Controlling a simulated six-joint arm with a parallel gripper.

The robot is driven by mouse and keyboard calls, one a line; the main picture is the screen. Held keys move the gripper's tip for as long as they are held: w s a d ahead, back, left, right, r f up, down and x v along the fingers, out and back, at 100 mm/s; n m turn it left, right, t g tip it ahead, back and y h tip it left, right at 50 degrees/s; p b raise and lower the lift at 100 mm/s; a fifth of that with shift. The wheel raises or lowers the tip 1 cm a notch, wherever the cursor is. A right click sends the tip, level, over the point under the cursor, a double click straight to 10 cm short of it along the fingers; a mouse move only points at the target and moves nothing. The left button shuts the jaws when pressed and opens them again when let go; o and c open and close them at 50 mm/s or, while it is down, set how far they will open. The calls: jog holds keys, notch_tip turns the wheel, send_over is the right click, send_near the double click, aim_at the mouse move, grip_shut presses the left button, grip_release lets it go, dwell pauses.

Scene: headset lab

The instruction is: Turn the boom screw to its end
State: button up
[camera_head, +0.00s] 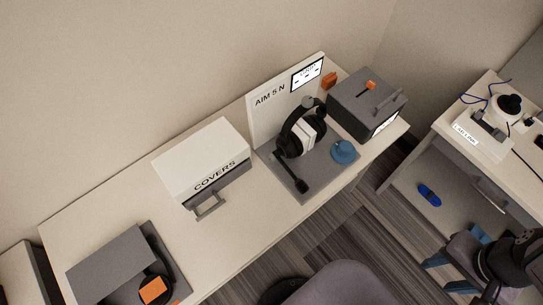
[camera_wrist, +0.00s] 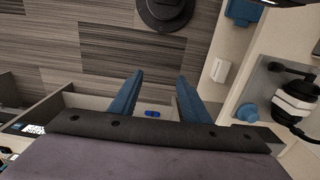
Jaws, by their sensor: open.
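The black headset (camera_head: 289,141) with a white ear part rests on a grey stand base (camera_head: 322,174) against an upright board marked "AIM 5 N" (camera_head: 265,115). Its boom (camera_head: 290,174) reaches down toward the front edge. The boom screw is too small to make out. The headset also shows at the right in the wrist view (camera_wrist: 295,98). My gripper (camera_wrist: 160,75) has two blue fingers spread apart, with nothing between them. In the head view it is at the lower right, over the floor and far from the headset.
A blue piece (camera_head: 343,151) is right of the headset. A grey box (camera_head: 367,100) with a handle stands behind it. The COVERS box (camera_head: 202,160) is to the left. A second table (camera_head: 460,115) with cables is at right. A chair (camera_head: 342,285) stands in front.

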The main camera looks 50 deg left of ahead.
jog(key=w+a+f+n+t+h+b, duration=0.1)
jog(key=w+a+f+n+b, duration=0.1)
jog(key=w+a+n, duration=0.3)
jog(key=w+a+f+n+b, duration=0.2)
jog(key=a+n, duration=0.4)
jog(key=a, duration=0.1)
jog(key=n+t+y+b, duration=0.4)
jog(key=n+b, duration=0.2)
jog(key=n, duration=1.8)
send_near(269, 159)
jog(key=shift+p+x, duration=0.65)
jog(key=shift+x, duration=3.45)
jog(key=shift+w, duration=0.1)
jog(key=c, duration=1)
